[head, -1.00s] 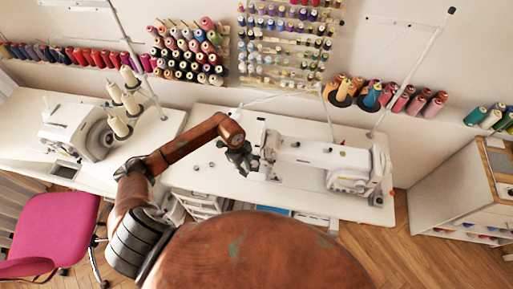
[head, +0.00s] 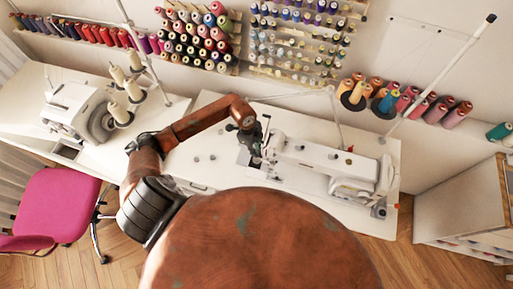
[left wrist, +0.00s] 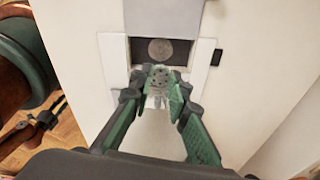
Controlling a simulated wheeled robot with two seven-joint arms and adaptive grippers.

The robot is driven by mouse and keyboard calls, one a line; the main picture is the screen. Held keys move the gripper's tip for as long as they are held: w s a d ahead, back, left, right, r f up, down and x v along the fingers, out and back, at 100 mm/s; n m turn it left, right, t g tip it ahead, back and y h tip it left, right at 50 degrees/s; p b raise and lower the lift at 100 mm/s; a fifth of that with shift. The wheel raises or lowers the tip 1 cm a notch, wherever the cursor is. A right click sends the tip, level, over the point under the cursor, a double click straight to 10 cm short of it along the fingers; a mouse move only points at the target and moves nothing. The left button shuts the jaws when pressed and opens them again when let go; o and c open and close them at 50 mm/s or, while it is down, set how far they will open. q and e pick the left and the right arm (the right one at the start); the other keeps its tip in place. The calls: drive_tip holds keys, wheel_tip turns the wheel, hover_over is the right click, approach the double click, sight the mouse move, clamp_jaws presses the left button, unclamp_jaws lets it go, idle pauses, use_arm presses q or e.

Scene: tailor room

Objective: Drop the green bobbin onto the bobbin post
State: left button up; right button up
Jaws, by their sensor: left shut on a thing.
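My left gripper (left wrist: 160,92) is shut on a small round bobbin (left wrist: 158,76), which shows as a disc with holes between the fingertips in the left wrist view. Its colour looks grey-green there. Just beyond the fingertips is a dark rectangular opening in the white surface with a round grey disc (left wrist: 160,48) in it. I cannot tell whether this disc is the bobbin post's seat. In the head view my left gripper (head: 256,157) is at the left end of the white sewing machine (head: 320,160), and the bobbin is too small to make out. My right gripper is not in view.
The white table (head: 205,175) carries a few small dark round pieces (head: 212,157) left of the gripper. A second machine (head: 75,110) with thread cones stands at the left. Thread racks (head: 300,40) line the wall. A pink chair (head: 55,205) is at lower left.

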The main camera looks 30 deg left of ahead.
sight(257, 159)
use_arm(q)
drive_tip(key=shift+d+f+b, duration=0.1)
drive_tip(key=shift+f+b, duration=0.65)
drive_tip(key=shift+f, duration=0.1)
wheel_tip(257, 159, down, 3)
drive_tip(key=b, duration=0.2)
drive_tip(key=shift+b, duration=0.3)
drive_tip(key=shift+f, duration=0.5)
drive_tip(key=shift+f, duration=0.5)
idle(0.4)
drive_tip(key=o, duration=0.8)
